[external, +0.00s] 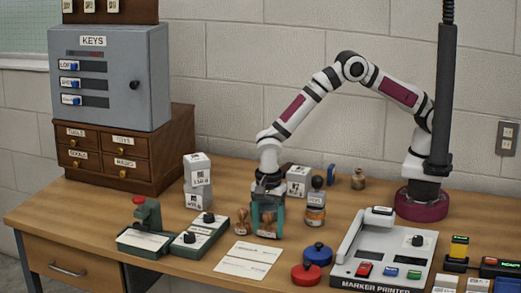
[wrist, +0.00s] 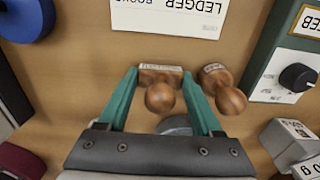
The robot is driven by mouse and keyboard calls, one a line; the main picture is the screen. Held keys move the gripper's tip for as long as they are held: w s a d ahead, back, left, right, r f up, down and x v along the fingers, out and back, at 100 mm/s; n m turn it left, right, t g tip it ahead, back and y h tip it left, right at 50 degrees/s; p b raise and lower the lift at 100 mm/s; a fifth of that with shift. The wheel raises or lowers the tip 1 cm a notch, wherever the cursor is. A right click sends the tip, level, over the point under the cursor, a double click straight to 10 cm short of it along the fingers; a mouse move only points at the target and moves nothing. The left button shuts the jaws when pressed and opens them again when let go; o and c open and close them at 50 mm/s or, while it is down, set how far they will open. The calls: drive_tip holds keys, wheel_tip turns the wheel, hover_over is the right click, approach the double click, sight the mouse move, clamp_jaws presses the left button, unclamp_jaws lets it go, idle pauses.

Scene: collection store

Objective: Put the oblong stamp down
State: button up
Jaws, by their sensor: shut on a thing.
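The oblong stamp (wrist: 160,74), with a round wooden knob and a narrow rectangular base, is between the teal fingers of my gripper (wrist: 159,80) in the wrist view. My gripper is shut on it. In the external view my gripper (external: 267,228) points straight down, low at the table, and the fingers partly hide the stamp. I cannot tell whether its base touches the table. A second wooden stamp (wrist: 216,74), with a rounder base, stands just outside the right finger in the wrist view; it also shows left of my gripper in the external view (external: 242,222).
A ledger card (wrist: 170,14) lies in front on the table (external: 190,275). A blue round pad (external: 318,253) and a red one (external: 306,273) are front right. Green label devices (external: 200,235) stand left. The marker printer (external: 385,250) is right.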

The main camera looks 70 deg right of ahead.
drive_tip(key=shift+f, duration=0.1)
drive_tip(key=o, duration=1.3)
drive_tip(key=shift+o, duration=0.2)
wheel_tip(320, 180, up, 12)
drive_tip(key=shift+r, duration=0.2)
drive_tip(key=s+d+r+n, duration=0.45)
drive_tip(key=d+r, duration=0.45)
drive_tip(key=d, duration=0.5)
drive_tip(key=s+d+n+y, duration=0.1)
drive_tip(key=s+d+n, duration=0.3)
drive_tip(key=s, duration=0.6)
drive_tip(key=s+d+n, duration=0.4)
drive_tip(key=s+d, duration=0.3)
drive_tip(key=s, duration=0.3)
drive_tip(key=shift+d+y, duration=0.35)
drive_tip(key=shift+y, duration=0.05)
